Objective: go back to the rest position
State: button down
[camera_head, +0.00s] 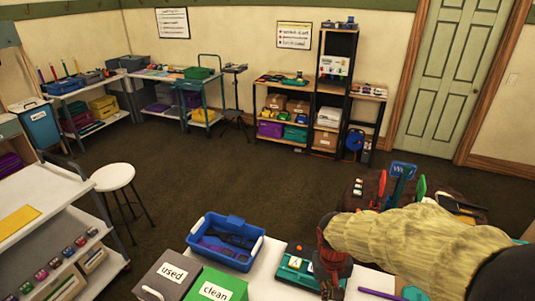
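My arm comes in from the lower right, with a tan, knitted-looking cover. Its end, with my gripper (333,268), shows dark with red parts low over the table, beside a teal case (291,262) with white labels. The fingers are dark and small here, so I cannot tell whether they are open or shut, or whether they hold anything. My arm hides part of the table (262,285).
On the table stand a blue tub (205,222) with dark items, a grey "used" bin (167,274) and a green "clean" bin (214,286). A dark round table (352,198) with several items stands beyond my arm. A white stool (113,177) stands left. The middle floor is clear.

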jog(key=s+d+r+t+b, duration=0.2)
jog(key=s+r+t, duration=0.3)
jog(key=s+r, duration=0.8)
notch_tip(320, 180, up, 4)
jog(key=shift+s+r+y, duration=0.15)
jog(key=shift+y, duration=0.25)
jog(key=shift+d, duration=0.2)
